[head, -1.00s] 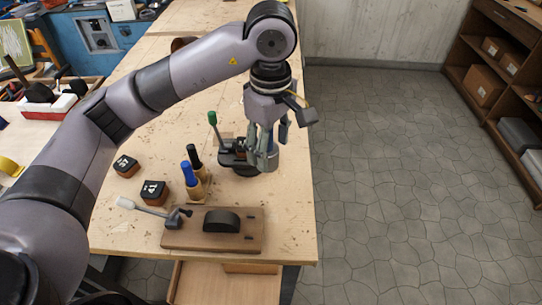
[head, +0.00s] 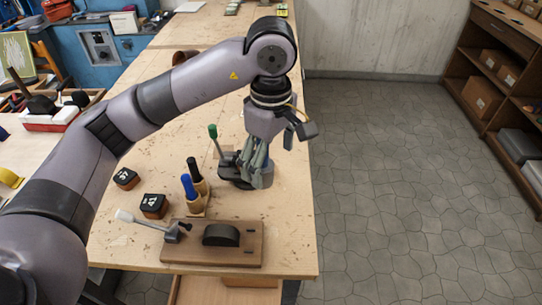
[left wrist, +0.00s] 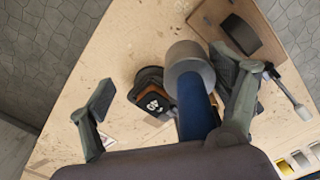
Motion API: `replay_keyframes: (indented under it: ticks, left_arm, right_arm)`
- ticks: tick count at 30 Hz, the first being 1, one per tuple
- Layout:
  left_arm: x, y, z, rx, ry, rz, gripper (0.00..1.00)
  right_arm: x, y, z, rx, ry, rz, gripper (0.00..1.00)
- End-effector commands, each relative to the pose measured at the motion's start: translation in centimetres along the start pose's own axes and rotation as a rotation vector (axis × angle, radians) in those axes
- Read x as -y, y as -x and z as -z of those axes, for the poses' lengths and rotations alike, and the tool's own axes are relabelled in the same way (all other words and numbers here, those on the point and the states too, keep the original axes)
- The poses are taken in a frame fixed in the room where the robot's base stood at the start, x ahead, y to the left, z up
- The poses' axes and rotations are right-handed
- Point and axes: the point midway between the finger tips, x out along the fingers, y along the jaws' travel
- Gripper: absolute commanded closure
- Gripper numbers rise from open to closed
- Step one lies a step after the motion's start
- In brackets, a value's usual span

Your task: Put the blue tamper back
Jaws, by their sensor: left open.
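My left gripper (head: 258,160) is open and points down over the table beside a black device with a green-knobbed lever (head: 213,131). In the left wrist view its two fingers (left wrist: 168,112) stand wide apart. Between them is the blue tamper, a blue handle (left wrist: 196,108) with a grey metal cylinder (left wrist: 190,62) at its far end. It is nearer the right finger, and contact cannot be told. In the head view the grey cylinder shows under the fingers (head: 264,178), its handle hidden. A wooden stand (head: 197,205) holds a blue-handled and a black-handled tool.
A wooden board (head: 185,253) with a black half-round piece and a lever lies near the table's front edge. Two dark number blocks, one nearer (head: 153,206) and one farther (head: 126,178), sit left of the stand. The table's right edge is close to my gripper.

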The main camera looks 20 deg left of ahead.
Motion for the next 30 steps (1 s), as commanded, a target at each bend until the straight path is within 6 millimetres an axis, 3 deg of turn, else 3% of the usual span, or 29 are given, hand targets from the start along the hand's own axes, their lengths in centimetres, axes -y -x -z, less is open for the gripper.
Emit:
replay_keyframes:
  ticks: [19,23,30]
  left_arm:
    - [-0.1,0.6,0.0,0.000,0.000,-0.002,0.00]
    - [-0.1,2.5,0.1,-0.002,0.001,-0.006,0.00]
    - [-0.1,7.7,0.1,-0.002,0.002,-0.007,0.00]
  right_arm:
    - [-0.5,0.0,-0.1,0.001,0.003,-0.006,0.38]
    - [-0.4,0.0,-0.1,0.001,0.002,-0.004,0.38]
    - [-0.2,0.0,-0.1,0.001,0.001,-0.003,0.38]
